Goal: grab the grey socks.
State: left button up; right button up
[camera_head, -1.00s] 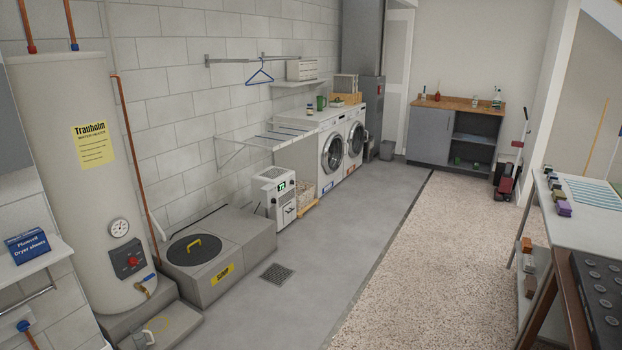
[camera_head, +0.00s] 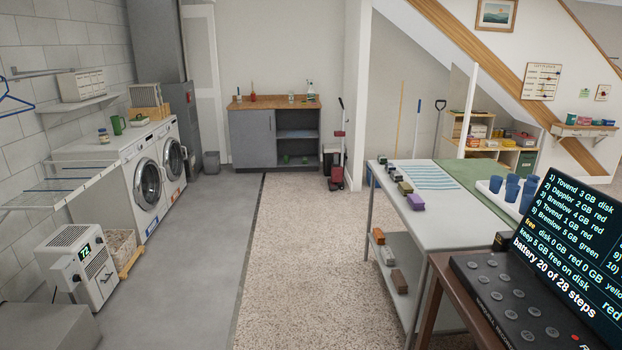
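I cannot make out any grey socks in the head view. Two white front-loading machines, a nearer washer (camera_head: 147,184) and a farther one (camera_head: 174,157), stand along the left wall with round dark doors that look shut. A crate (camera_head: 122,247) with a pale, speckled filling sits on the floor by the nearer machine; its contents are too small to tell. Neither of my grippers is in view.
A white dehumidifier (camera_head: 82,264) stands at the left. A worktable (camera_head: 425,232) with small blocks and blue cups is at right, behind a brown stand with a screen (camera_head: 575,240). A grey cabinet (camera_head: 252,138) stands at the back. Grey floor and carpet between are clear.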

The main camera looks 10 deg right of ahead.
aim_at(395, 176)
jog(key=i+z, duration=0.1)
jog(key=i, duration=2.3)
jog(key=i+l, duration=0.2)
jog(key=i, duration=0.25)
jog(key=i+l, duration=0.2)
jog(key=i, duration=0.25)
jog(key=i+l, duration=0.2)
jog(key=i, duration=0.25)
jog(key=i+l+z, duration=0.2)
jog(key=i+l, duration=0.15)
jog(key=l, duration=0.1)
